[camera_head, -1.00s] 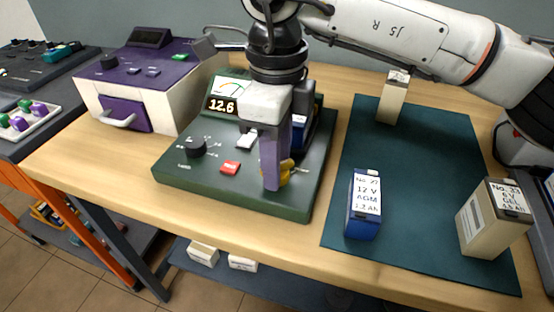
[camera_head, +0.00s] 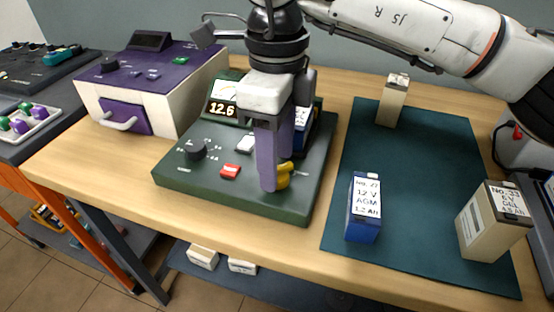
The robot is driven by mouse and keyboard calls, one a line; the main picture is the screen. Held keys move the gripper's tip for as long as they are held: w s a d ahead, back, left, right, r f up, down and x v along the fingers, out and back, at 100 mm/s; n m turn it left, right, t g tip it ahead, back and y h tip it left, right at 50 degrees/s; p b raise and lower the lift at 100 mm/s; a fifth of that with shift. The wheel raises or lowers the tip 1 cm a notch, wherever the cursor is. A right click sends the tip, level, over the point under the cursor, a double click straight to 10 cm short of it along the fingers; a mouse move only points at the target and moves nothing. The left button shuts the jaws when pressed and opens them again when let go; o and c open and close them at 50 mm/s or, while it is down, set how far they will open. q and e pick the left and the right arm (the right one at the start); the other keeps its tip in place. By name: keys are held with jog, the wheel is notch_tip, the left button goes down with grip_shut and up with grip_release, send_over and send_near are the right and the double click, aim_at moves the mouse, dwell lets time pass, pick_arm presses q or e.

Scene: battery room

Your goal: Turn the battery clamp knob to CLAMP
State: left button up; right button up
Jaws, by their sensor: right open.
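The green battery tester (camera_head: 230,195) stands on the wooden table, with a display reading 12.6 (camera_head: 221,109). A yellow knob (camera_head: 284,176), which looks like the clamp knob, is near its front right corner, partly hidden by a finger. My right gripper (camera_head: 274,178) is open and points down over the tester, with its purple-padded fingers at the knob. I cannot tell whether they touch it. A blue battery (camera_head: 302,125) sits in the tester behind the gripper, mostly hidden. The knob's markings cannot be read. My left gripper is not in view.
A black dial (camera_head: 195,149), a red button (camera_head: 230,172) and a white button (camera_head: 245,144) are on the tester. A teal mat (camera_head: 410,155) holds a blue battery (camera_head: 363,208) and two beige ones (camera_head: 493,222), (camera_head: 393,101). A purple-and-white machine (camera_head: 160,85) stands left.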

notch_tip(320, 180, up, 9)
jog(key=shift+f+p, duration=0.15)
jog(key=shift+p, duration=0.15)
